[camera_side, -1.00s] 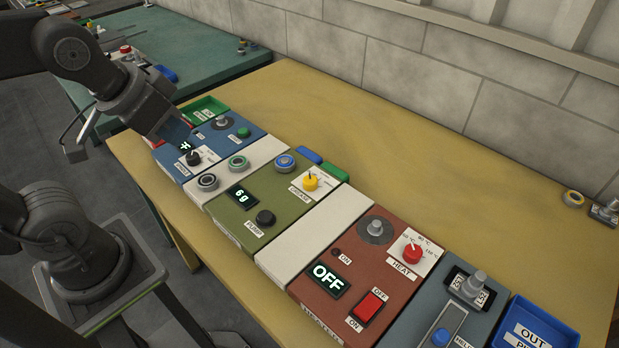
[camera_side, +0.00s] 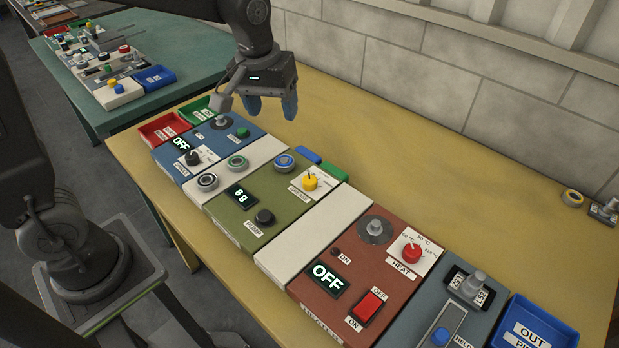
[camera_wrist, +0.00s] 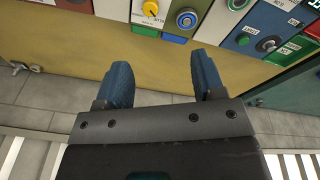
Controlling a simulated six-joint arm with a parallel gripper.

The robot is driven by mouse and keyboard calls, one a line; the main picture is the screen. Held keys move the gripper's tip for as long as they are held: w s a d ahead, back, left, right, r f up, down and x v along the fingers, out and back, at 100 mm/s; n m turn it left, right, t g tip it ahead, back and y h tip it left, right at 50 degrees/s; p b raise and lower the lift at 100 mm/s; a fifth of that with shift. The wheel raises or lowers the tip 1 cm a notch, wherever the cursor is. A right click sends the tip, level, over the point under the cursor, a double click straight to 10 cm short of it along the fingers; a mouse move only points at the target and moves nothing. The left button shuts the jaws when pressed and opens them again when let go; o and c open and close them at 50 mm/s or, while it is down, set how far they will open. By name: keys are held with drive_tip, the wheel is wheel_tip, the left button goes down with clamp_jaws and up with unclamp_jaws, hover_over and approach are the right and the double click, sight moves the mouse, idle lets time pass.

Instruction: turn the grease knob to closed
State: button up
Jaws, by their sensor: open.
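The yellow grease knob (camera_side: 310,181) sits on a white label plate at the right of the green pump unit (camera_side: 262,210). In the wrist view the yellow knob (camera_wrist: 150,8) shows at the top edge, with part of its label. I cannot read its pointer setting for certain. My gripper (camera_side: 272,108) is in the air above the back of the table, up and left of the knob in the side view. Its blue fingers (camera_wrist: 160,78) are apart with nothing between them, and the knob is beyond them in the wrist view.
A blue-ringed button (camera_side: 285,161) and blue and green blocks (camera_side: 318,165) lie near the knob. The red heater unit (camera_side: 345,262) stands to the right, reading OFF. The blue unit (camera_side: 205,140) is at left.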

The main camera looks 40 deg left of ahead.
sight(309, 179)
drive_tip(key=w+d+f+n+g, duration=0.2)
drive_tip(key=w+f+n, duration=0.1)
drive_tip(key=w+f, duration=0.55)
drive_tip(key=f, duration=1.4)
drive_tip(key=shift+s+a+f, duration=0.1)
drive_tip(key=shift+s+a, duration=0.1)
drive_tip(key=shift+s, duration=0.15)
drive_tip(key=shift+c, duration=0.4)
drive_tip(key=c, duration=0.8)
drive_tip(key=shift+c, duration=0.2)
drive_tip(key=shift+m, duration=0.5)
drive_tip(key=m, duration=0.4)
drive_tip(key=shift+m, duration=2.5)
